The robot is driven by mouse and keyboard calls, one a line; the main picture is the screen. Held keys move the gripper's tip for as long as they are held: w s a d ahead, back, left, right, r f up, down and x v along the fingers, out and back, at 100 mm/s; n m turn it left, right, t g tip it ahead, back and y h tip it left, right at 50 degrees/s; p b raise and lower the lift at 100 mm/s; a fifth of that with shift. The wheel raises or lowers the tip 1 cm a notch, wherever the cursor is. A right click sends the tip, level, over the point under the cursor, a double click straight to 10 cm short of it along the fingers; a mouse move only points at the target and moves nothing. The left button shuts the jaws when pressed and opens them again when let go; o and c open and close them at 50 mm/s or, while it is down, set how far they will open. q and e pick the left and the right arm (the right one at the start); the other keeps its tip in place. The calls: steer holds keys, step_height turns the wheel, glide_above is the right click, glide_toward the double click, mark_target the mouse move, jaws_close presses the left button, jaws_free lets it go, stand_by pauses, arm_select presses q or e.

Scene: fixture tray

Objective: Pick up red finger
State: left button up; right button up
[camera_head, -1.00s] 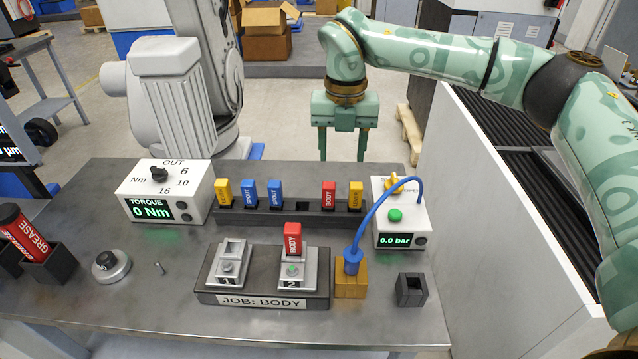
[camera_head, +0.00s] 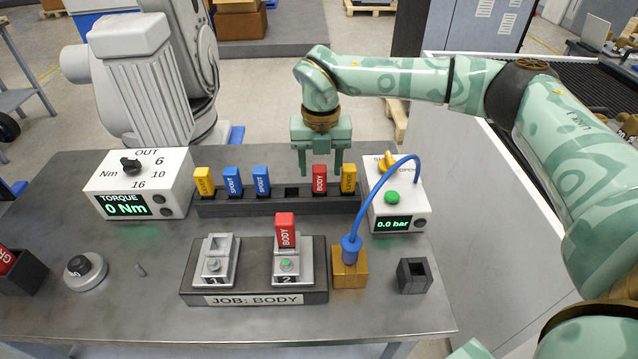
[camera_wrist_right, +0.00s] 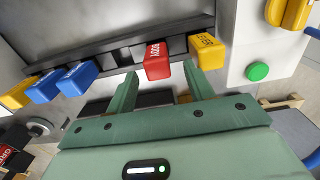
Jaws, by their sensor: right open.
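A red finger marked BODY (camera_head: 320,180) stands upright in the dark rack between an empty slot and a yellow finger. In the right wrist view the red finger (camera_wrist_right: 158,60) lies ahead of my fingertips, between their lines. My right gripper (camera_head: 320,172) is open and empty, with its fingers pointing down just behind and above the red finger; it fills the lower part of the right wrist view (camera_wrist_right: 162,82). A second red BODY finger (camera_head: 285,231) stands in station 2 of the JOB: BODY fixture (camera_head: 254,298). My left gripper is not in view.
The dark rack (camera_head: 215,207) also holds blue SPOUT fingers (camera_head: 233,182) and yellow fingers (camera_head: 349,180). A torque box (camera_head: 140,184) stands left. A pressure box (camera_head: 398,198) with a blue hose (camera_head: 374,200) stands close on the right.

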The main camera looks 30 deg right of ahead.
mark_target(319, 178)
steer(key=f, duration=0.1)
steer(key=f+b, duration=0.1)
steer(key=f, duration=0.3)
steer(key=shift+w+d, duration=0.1)
steer(key=shift+w, duration=0.3)
steer(key=shift+r, duration=0.15)
steer(key=c, duration=1.1)
steer(key=shift+r, duration=0.1)
steer(key=shift+c, duration=0.2)
steer(key=shift+r, duration=0.2)
step_height(319, 178, up, 2)
steer(key=shift+r+p, duration=0.2)
steer(key=shift+p, duration=0.25)
steer(key=s+a+r+p, duration=0.3)
steer(key=s+r, duration=0.7)
steer(key=s, duration=0.3)
steer(key=shift+s, duration=0.4)
